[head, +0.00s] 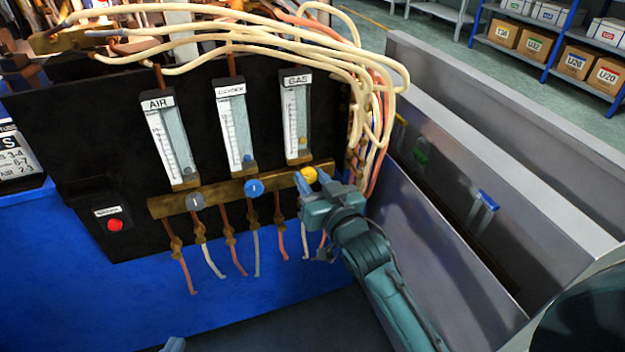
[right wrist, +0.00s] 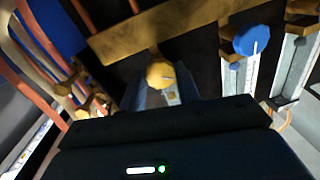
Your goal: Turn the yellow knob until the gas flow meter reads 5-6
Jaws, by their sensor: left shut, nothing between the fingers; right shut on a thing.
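The yellow knob (head: 310,174) sits on the brass bar below the gas flow meter (head: 297,112). My right gripper (head: 304,182) is shut on it. The right wrist view also shows the yellow knob (right wrist: 159,75), with a white mark on its face and my right gripper's fingers (right wrist: 165,95) at it. The gas meter is a clear upright tube with a scale and a yellowish float low in it; the numbers are too small to read. Only a tip of my left gripper (head: 173,345) shows at the bottom edge, shut and empty, away from the panel.
The air meter (head: 168,135) and a middle meter (head: 234,122) stand left of the gas meter. A grey knob (head: 195,201) and a blue knob (head: 254,188) share the bar. Cream hoses (head: 250,35) arch overhead. A red button (head: 115,225) is lower left; metal troughs (head: 480,150) lie right.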

